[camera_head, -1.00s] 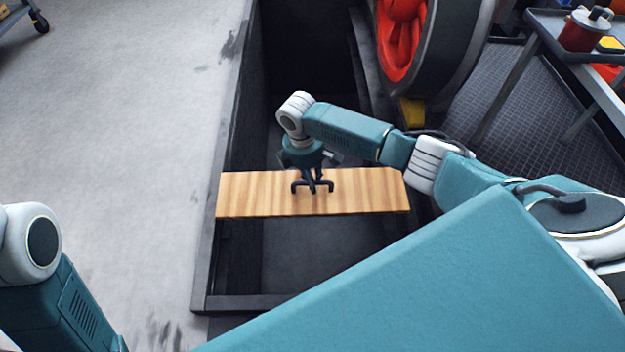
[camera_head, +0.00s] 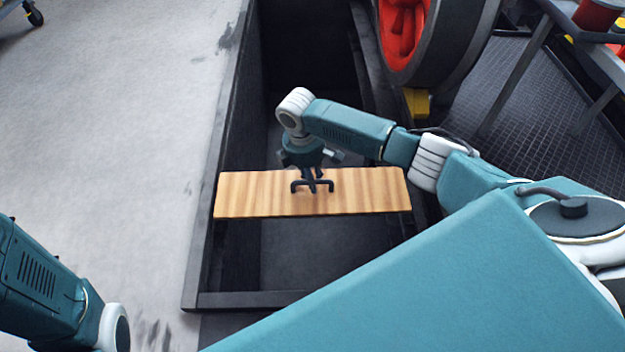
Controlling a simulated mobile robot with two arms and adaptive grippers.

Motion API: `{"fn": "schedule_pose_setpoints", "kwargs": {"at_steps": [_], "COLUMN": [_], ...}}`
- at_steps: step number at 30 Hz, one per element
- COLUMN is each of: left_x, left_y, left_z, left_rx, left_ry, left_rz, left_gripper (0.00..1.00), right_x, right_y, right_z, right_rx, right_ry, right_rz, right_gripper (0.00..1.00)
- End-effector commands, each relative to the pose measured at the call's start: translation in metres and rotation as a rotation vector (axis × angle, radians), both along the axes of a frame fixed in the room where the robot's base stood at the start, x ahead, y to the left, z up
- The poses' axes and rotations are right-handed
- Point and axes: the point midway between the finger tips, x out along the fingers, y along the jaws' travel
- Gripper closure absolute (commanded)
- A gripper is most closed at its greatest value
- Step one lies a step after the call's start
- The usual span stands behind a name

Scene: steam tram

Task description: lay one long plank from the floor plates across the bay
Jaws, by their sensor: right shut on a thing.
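A long light-wood plank (camera_head: 250,195) lies crosswise over the dark, open bay (camera_head: 310,262). Its left end overlaps the bay's left rim (camera_head: 201,250), and its right end reaches the right side. I cannot tell whether its ends touch the rims or hang just above them. My right gripper (camera_head: 312,186) points down at the plank's middle and is shut on it, at a dark handle-like shape. My left arm shows at the lower left, but its gripper is out of view.
A large red-centred wheel (camera_head: 405,40) stands beyond the bay at the top, with a yellow block (camera_head: 416,102) below it. A table (camera_head: 570,22) with a red can stands at the upper right on dark textured flooring.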

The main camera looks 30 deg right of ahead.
Motion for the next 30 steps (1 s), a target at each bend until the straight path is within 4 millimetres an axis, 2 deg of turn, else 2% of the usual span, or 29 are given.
{"fn": "schedule_pose_setpoints", "kwargs": {"at_steps": [3,7,21,30], "left_x": [-0.005,-0.006,-0.006,-0.005], "left_y": [0.0,0.0,0.0,0.0], "left_z": [-0.011,-0.008,-0.015,-0.017], "left_rx": [0.001,0.001,0.001,0.001], "left_ry": [-0.012,-0.013,-0.015,-0.013], "left_rz": [0.0,0.0,0.0,0.0], "left_gripper": [0.6,0.6,0.6,0.6], "right_x": [0.002,0.002,0.002,0.002], "right_y": [0.0,0.0,0.001,0.0], "right_z": [-0.009,-0.015,-0.044,-0.051], "right_rx": [0.001,0.002,0.003,0.002], "right_ry": [-0.005,-0.003,-0.004,-0.003], "right_rz": [-0.001,-0.001,-0.001,-0.001], "right_gripper": [1.0,1.0,1.0,1.0]}}
